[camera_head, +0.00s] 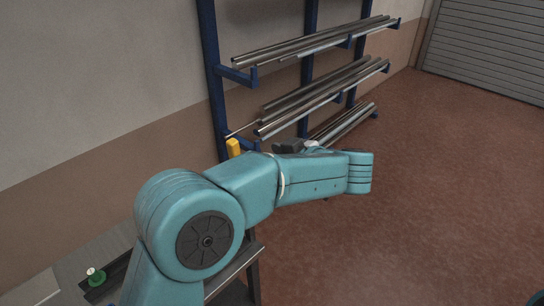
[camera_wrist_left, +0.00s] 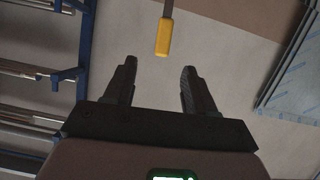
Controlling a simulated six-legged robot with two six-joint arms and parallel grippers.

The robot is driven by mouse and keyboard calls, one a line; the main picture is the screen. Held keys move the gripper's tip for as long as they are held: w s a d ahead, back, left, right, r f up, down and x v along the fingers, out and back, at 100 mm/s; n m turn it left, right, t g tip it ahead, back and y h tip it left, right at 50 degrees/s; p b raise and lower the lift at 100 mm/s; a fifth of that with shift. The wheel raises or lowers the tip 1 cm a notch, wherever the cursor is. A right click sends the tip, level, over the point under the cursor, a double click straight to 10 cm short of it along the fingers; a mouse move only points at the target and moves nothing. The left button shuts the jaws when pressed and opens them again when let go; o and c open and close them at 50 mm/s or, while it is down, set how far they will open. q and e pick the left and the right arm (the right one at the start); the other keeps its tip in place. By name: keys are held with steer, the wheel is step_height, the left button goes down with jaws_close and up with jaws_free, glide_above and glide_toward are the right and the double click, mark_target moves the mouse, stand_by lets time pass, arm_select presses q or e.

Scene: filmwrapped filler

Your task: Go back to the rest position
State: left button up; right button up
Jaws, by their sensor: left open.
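My left arm's teal links cross the head view from the bottom left to the middle. My left gripper's two dark fingers (camera_wrist_left: 156,80) are apart in the left wrist view, with nothing between them. A yellow-handled tool (camera_wrist_left: 162,38) with a thin metal shaft lies beyond the fingertips, apart from them. Its yellow handle (camera_head: 233,147) also shows in the head view, just above my arm. The fingers cannot be made out clearly in the head view. My right gripper is in neither view.
A blue rack (camera_head: 216,92) with several metal bars stands against the wall, close behind my arm. A green knob (camera_head: 96,277) is at the lower left. A bluish sheet (camera_wrist_left: 292,78) lies at right in the wrist view.

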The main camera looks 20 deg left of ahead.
arm_select(q)
steer(key=shift+w, duration=0.2)
steer(key=w+a+f+m+t+h+b, duration=0.1)
steer(key=w+f+m+t, duration=0.15)
steer(key=f, duration=0.45)
steer(key=w+a+f+m+t+h, duration=0.1)
steer(key=w+f+m+t+h, duration=0.15)
steer(key=f, duration=0.45)
steer(key=s+d+f+m+h, duration=0.1)
steer(key=s+f+m+h, duration=0.1)
steer(key=f, duration=0.5)
steer(key=s+d+f+m+h, duration=0.1)
steer(key=s+f+m+h, duration=0.15)
steer(key=f, duration=0.45)
steer(key=s+d+f+m+g+h+b, duration=0.1)
steer(key=s+d+f+g+h, duration=0.15)
steer(key=s+f, duration=0.45)
steer(key=s+d+f+m+g+h+b, duration=0.1)
steer(key=s+d+f+g+h, duration=0.15)
steer(key=s+f, duration=0.45)
steer(key=s+d+f+g+h, duration=0.2)
steer(key=s+g, duration=0.3)
steer(key=s, duration=1)
steer(key=shift+d+h, duration=0.3)
steer(key=shift+h, duration=0.4)
steer(key=shift+f+m, duration=0.15)
steer(key=shift+m, duration=0.1)
